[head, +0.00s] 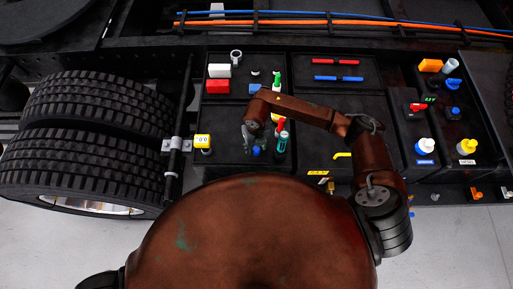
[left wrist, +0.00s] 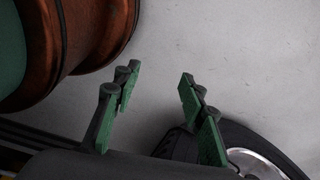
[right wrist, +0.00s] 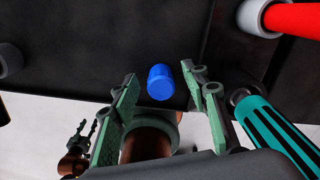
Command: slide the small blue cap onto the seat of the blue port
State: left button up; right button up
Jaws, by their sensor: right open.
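The small blue cap (head: 256,151) stands on the dark tray top; in the right wrist view the blue cap (right wrist: 161,82) appears between and just beyond the fingertips. My right gripper (head: 249,138) is above and beside it. Its green fingers (right wrist: 159,76) are apart, with nothing clearly held. Blue fittings sit on the right-hand panel, one in the middle (head: 455,111) and one higher up (head: 453,84); I cannot tell which is the blue port. My left gripper (left wrist: 156,78) is open and empty over the grey floor, outside the head view.
A teal-handled tool (right wrist: 277,130) and a red-handled tool (right wrist: 292,18) stand close right of my right gripper. White (head: 424,145) and yellow (head: 467,146) knobs are on the right panel. Large tyres (head: 85,150) fill the left.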

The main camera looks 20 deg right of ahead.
jog(key=shift+f, duration=0.4)
jog(key=c, duration=0.9)
pick_arm(q)
jog(key=shift+w+r, duration=0.1)
jog(key=shift+w, duration=0.5)
jog(key=shift+w, duration=0.1)
